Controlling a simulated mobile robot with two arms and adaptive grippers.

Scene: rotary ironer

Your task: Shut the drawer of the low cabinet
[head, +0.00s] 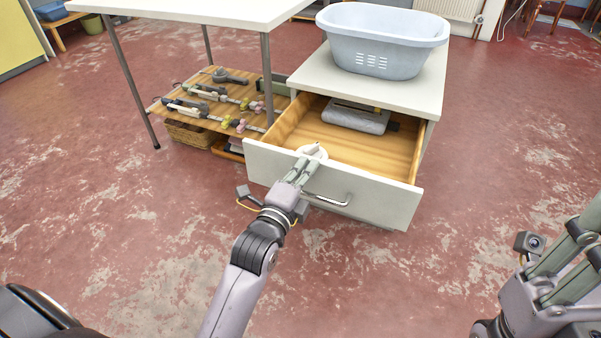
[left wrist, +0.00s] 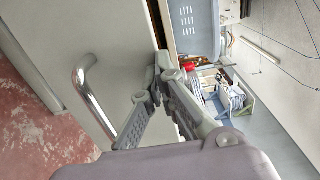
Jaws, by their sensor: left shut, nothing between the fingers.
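The low cabinet (head: 415,95) has a white top, and its drawer (head: 385,198) stands well open toward me. The drawer has a white front, wooden sides and a metal bar handle (head: 328,200). My left gripper (head: 303,168) is shut and empty, at the upper edge of the drawer front, left of the handle. In the left wrist view its fingertips (left wrist: 162,66) are close to the front's edge, and the handle (left wrist: 90,95) is to their left; I cannot tell whether they touch. My right gripper (head: 570,250) is partly in view at the right edge, its fingertips cut off.
A light blue basket (head: 383,42) stands on the cabinet. A grey item (head: 357,117) and a white round item (head: 313,152) lie in the drawer. A white table (head: 200,12) with a loaded wooden shelf (head: 238,92) stands left. The red floor in front is clear.

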